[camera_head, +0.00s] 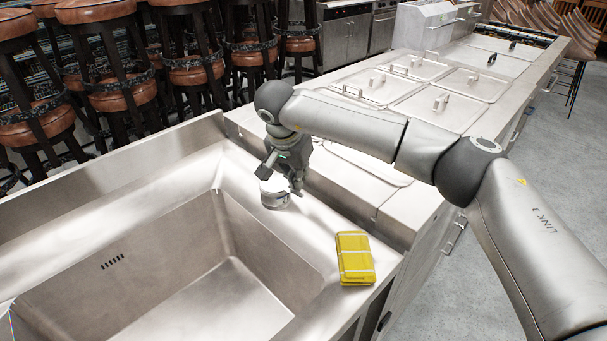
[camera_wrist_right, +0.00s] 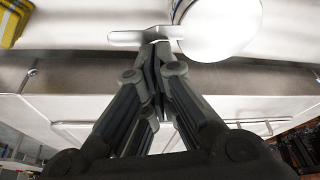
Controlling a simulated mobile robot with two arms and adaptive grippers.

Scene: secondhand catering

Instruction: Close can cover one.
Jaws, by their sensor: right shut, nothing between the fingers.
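A small silvery can (camera_head: 274,195) stands on the sink's rim in the head view, partly hidden by my right gripper (camera_head: 282,180). In the right wrist view its round white cover (camera_wrist_right: 222,28) shows at the top, with a bluish edge of the can beside it. A flat pale tab (camera_wrist_right: 146,36) sticks out from the cover's left side. My right gripper also shows in the wrist view (camera_wrist_right: 156,48); its fingers are together and empty, with the tips at the tab. Whether they touch it I cannot tell. The cover looks nearly flat, but how far it is closed is unclear. My left gripper is not in view.
A yellow folded cloth or sponge pack (camera_head: 355,258) lies on the rim to the right of the can. The deep sink basin (camera_head: 180,262) is open and empty at left. A counter with lidded pans (camera_head: 440,105) extends behind. Bar stools (camera_head: 110,60) stand at the back left.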

